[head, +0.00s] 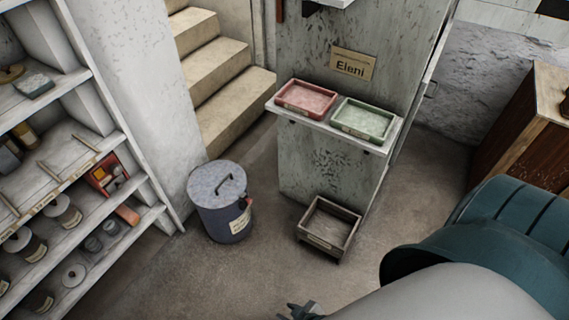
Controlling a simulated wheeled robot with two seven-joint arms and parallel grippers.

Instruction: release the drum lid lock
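The drum (226,218) is a blue-grey bin standing upright on the floor left of centre. Its round grey lid (212,183) sits on top with a dark bar handle. My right gripper (300,311) shows only as a dark tip at the bottom edge, well below and apart from the drum. Whether it is open or shut is unclear. My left gripper is not in view.
A shelf unit (142,188) with jars stands at the left, near the drum. Stone steps (232,97) rise behind. A ledge (385,147) holds a red tray (306,98) and a green tray (363,120). A wooden crate (328,226) lies below. The floor before the drum is clear.

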